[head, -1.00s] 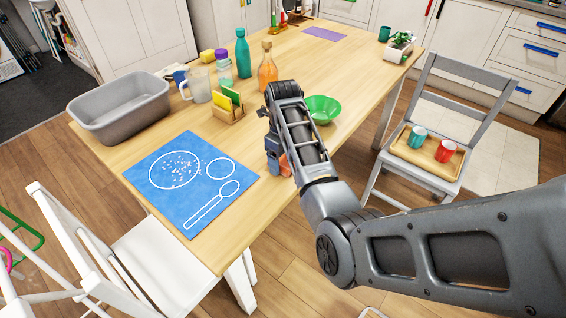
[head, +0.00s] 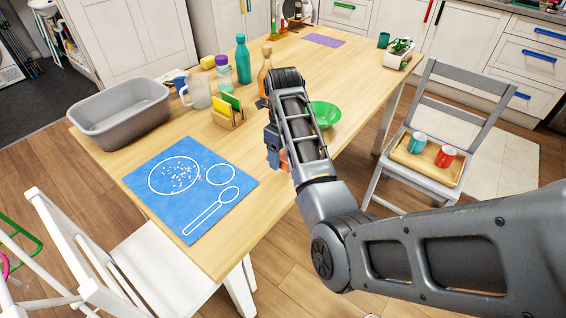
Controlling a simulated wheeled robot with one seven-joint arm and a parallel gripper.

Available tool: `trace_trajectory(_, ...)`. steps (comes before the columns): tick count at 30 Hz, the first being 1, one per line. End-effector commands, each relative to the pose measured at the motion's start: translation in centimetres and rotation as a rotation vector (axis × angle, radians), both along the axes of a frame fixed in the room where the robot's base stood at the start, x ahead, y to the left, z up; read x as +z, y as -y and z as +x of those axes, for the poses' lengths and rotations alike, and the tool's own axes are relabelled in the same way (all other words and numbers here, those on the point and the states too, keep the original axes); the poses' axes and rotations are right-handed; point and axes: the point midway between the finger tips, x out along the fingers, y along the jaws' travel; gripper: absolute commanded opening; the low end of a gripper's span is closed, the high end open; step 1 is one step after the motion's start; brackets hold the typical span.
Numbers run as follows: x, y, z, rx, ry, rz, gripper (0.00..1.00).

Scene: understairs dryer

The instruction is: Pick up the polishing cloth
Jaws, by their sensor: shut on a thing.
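My gripper (head: 273,154) is over the right part of the wooden table, mostly hidden behind my own forearm. It is shut on a small orange-pink thing, which looks like the polishing cloth (head: 284,160). Only a small piece of the cloth shows, beside the fingers. It seems slightly above the table top, though the gap is hard to judge.
A green bowl (head: 325,114) stands just right of my arm, partly hidden. A napkin holder (head: 228,119), an orange bottle (head: 264,72), a blue placemat (head: 190,215) and a grey tub (head: 120,120) are to the left. A grey chair (head: 433,170) holds a tray with two mugs.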

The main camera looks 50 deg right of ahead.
Motion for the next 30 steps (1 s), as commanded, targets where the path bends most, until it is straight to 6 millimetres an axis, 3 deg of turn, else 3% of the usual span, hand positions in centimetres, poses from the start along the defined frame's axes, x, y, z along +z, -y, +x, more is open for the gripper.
trace_trajectory(9, 4.3, 4.6, -5.9, -0.007, 0.001, 0.0, 0.4)
trace_trajectory(15, 6.2, 6.3, -8.1, -0.005, -0.002, 0.001, 0.4)
trace_trajectory(30, 6.6, 7.2, -9.2, -0.003, -0.001, 0.001, 0.4)
